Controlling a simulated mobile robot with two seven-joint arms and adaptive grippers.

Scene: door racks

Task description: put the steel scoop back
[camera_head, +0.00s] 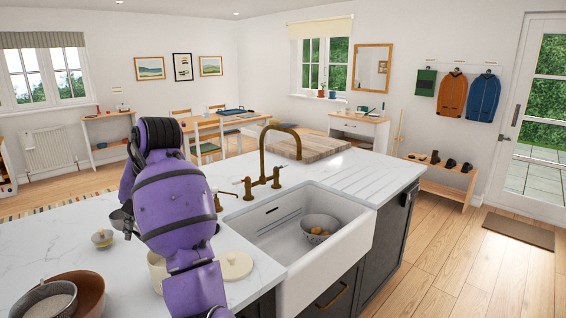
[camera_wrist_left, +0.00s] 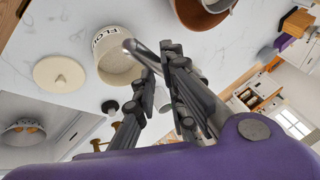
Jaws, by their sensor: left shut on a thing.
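The steel scoop shows in the left wrist view as a rounded grey metal handle (camera_wrist_left: 141,54) between the fingers of my left gripper (camera_wrist_left: 170,54). My left gripper is shut on it. In the left wrist view the handle overlaps the open mouth of the cream flour jar (camera_wrist_left: 104,49); I cannot tell whether they touch. In the head view my left gripper (camera_head: 129,229) is mostly hidden by my purple arm, over the counter. The jar (camera_head: 156,270) stands partly behind that arm. Its round lid (camera_head: 235,265) lies on the counter. My right gripper is not in view.
Brown and grey bowls (camera_head: 88,292) stand at the front left of the counter.

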